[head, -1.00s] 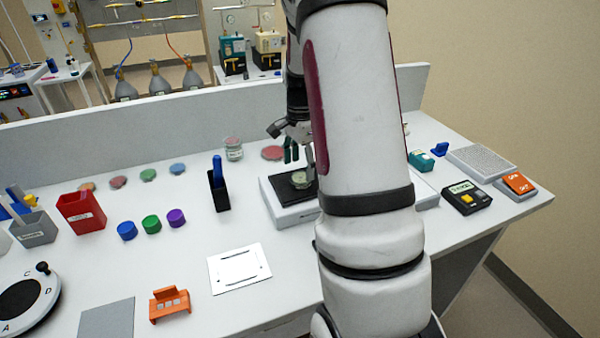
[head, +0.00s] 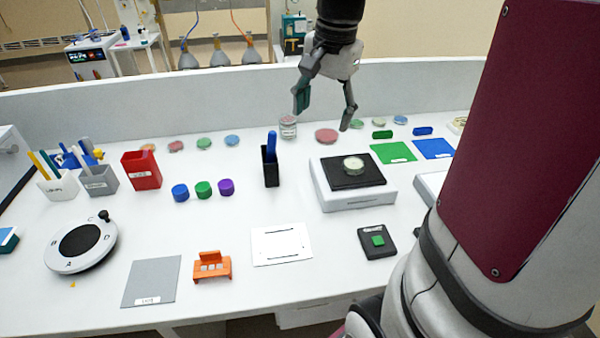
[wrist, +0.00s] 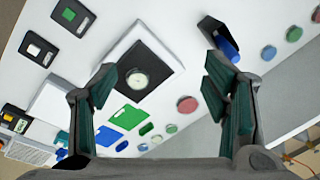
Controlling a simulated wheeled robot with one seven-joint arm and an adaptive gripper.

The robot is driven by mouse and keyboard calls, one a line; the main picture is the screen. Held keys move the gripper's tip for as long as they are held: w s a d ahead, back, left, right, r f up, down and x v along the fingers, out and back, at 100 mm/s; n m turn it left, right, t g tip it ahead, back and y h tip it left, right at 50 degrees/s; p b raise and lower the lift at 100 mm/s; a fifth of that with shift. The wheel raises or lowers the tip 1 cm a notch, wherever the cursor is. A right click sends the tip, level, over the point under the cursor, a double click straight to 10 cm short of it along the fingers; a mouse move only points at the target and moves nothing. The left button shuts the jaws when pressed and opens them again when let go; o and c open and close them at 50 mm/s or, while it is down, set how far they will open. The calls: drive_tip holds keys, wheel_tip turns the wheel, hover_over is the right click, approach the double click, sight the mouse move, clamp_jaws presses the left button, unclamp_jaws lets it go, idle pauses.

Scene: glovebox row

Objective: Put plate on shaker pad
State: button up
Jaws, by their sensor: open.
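A small round plate (head: 354,165) with a pale greenish-cream face lies flat on the black shaker pad (head: 345,181), which tops a white box-shaped base. My gripper (head: 326,118) is open and empty, raised above the bench behind and left of the pad, apart from the plate. In the wrist view its two dark green finger pads (wrist: 162,95) stand wide apart with nothing between them.
A black holder with a blue item (head: 270,166) stands left of the shaker. Several coloured dishes lie along the back, including a red one (head: 327,135) and a stacked jar (head: 288,127). Green (head: 393,152) and blue mats lie right. A black device with a green button (head: 377,241) sits in front.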

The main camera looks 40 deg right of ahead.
drive_tip(key=s+a+n+t, duration=0.3)
drive_tip(key=s+a+n, duration=1)
drive_tip(key=a, duration=0.3)
drive_tip(key=shift+s+a+r+n, duration=0.15)
drive_tip(key=shift+s+r+n, duration=0.25)
drive_tip(key=shift+s, duration=0.15)
